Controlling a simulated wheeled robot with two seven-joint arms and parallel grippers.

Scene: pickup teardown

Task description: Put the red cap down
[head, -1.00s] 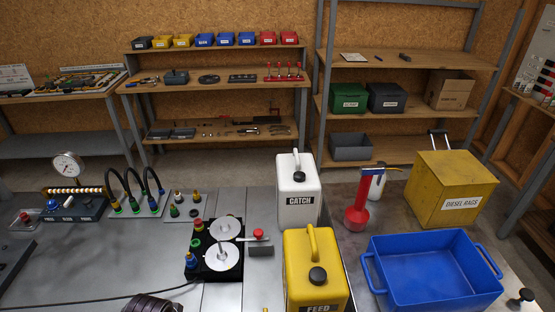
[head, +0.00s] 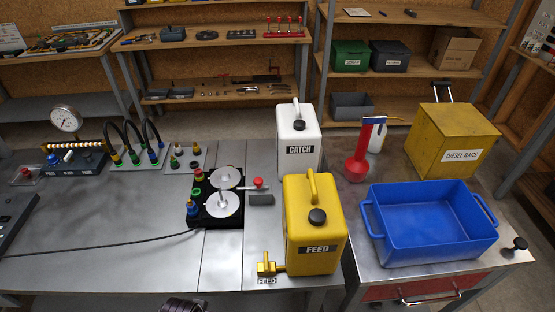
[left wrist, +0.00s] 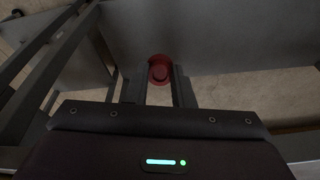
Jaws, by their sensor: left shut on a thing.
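The red cap (left wrist: 159,69) is round and sits between the fingertips of my left gripper (left wrist: 159,78) in the left wrist view. The gripper is shut on it. Beyond the cap are a grey panel and brownish floor; I cannot tell how far the cap is from any surface. The head view does not show the left fingertips or the held cap. My right gripper is in neither view.
The grey bench (head: 120,230) has clear room at front left, crossed by a black cable. The black fixture with two discs (head: 217,205), white CATCH can (head: 298,145), yellow FEED can (head: 313,230) and blue tub (head: 430,225) stand to the right.

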